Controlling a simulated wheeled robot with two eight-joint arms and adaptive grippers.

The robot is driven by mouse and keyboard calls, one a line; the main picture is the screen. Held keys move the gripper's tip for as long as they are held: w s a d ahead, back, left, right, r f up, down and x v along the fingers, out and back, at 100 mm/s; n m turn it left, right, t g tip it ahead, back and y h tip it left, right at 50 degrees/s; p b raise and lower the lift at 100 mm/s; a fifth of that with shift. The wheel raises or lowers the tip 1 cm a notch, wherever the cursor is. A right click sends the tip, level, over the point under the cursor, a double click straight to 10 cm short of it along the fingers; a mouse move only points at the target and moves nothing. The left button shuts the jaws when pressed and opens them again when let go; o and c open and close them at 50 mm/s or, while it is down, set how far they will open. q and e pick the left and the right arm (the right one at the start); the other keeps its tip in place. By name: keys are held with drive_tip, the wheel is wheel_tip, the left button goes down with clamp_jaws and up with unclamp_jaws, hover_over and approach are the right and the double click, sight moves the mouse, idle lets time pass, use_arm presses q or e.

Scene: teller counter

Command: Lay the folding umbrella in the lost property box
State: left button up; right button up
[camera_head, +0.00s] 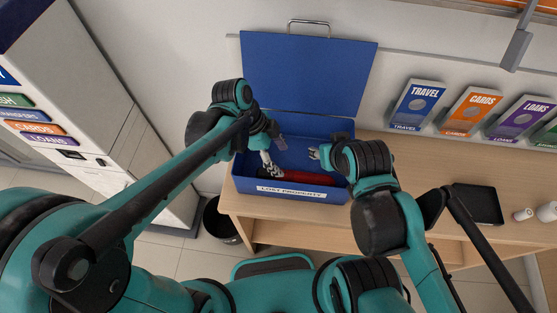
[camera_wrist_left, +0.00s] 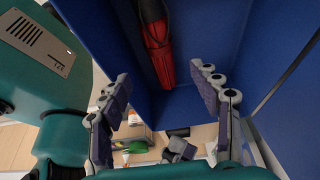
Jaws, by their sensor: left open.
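The red folding umbrella (camera_head: 308,177) lies along the front part of the blue lost property box (camera_head: 290,191). In the left wrist view the umbrella (camera_wrist_left: 156,40), red with a dark upper part, rests inside the blue walls (camera_wrist_left: 195,30).
The box lid (camera_head: 308,72) stands open at the back. The wooden counter (camera_head: 430,178) is mostly clear to the right, with a black tray (camera_head: 478,204) and leaflet holders (camera_head: 417,105) behind. A dark bin (camera_head: 220,220) stands on the floor at left.

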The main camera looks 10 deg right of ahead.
use_arm(q)
drive_tip(key=s+a+r+n+t+y, duration=0.1)
drive_tip(key=a+r+n+t+y, duration=0.1)
drive_tip(key=a+n, duration=0.8)
drive_tip(key=s+a+r+n+t+y, duration=0.2)
drive_tip(key=a+r+n+t, duration=0.2)
drive_tip(key=a+n, duration=0.7)
drive_tip(key=a+t, duration=0.2)
drive_tip(key=a, duration=0.1)
drive_tip(key=shift+a, duration=0.15)
drive_tip(key=shift+s+f, duration=0.1)
